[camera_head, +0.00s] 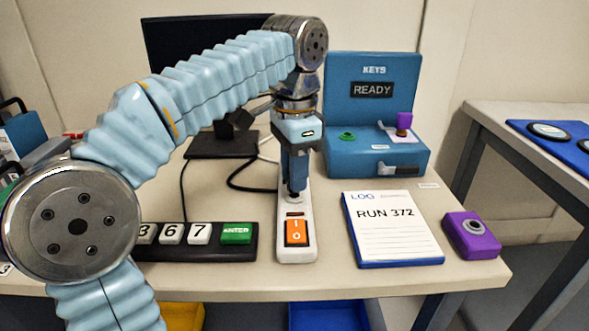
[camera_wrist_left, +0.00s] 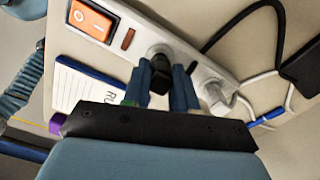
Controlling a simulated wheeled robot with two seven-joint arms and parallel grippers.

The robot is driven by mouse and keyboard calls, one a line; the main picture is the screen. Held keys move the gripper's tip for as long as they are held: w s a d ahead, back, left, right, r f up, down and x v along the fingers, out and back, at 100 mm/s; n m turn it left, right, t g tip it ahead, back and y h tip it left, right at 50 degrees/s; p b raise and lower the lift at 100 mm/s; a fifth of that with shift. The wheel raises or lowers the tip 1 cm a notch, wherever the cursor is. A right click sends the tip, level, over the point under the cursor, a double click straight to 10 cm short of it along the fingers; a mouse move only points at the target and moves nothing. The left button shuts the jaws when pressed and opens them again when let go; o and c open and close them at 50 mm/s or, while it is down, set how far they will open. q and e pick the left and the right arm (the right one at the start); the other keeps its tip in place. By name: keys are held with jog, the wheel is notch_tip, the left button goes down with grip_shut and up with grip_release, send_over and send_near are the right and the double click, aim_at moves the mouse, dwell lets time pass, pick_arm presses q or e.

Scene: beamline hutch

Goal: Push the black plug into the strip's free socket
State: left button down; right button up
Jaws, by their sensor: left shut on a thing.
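The white power strip (camera_head: 297,254) lies on the table with its orange switch toward me; it also crosses the wrist view (camera_wrist_left: 140,30). My left gripper (camera_head: 294,183) points down over the strip, beyond the switch. In the wrist view the left gripper (camera_wrist_left: 160,90) is shut on the black plug (camera_wrist_left: 160,74), which sits between its blue fingers. The plug is at a dark round socket of the strip; I cannot tell how deep it is. A white plug (camera_wrist_left: 215,96) stands in the strip beside it. My right gripper is not in view.
A number-key panel (camera_head: 195,250) lies left of the strip. A RUN 372 log (camera_head: 392,229) and a purple box (camera_head: 471,235) lie to the right. A blue KEYS case (camera_head: 373,100) and a monitor (camera_head: 200,45) stand behind. A black cable (camera_wrist_left: 235,22) runs near the strip.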

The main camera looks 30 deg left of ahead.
pick_arm(q)
jog(key=shift+f+b, duration=0.45)
jog(key=shift+f, duration=0.15)
dwell(0.6)
jog(key=c, duration=0.8)
grip_release()
jog(key=shift+r, duration=0.2)
notch_tip(320, 180, up, 12)
jog(key=p, duration=0.4)
jog(key=shift+f+p, duration=0.15)
jog(key=shift+p, duration=0.15)
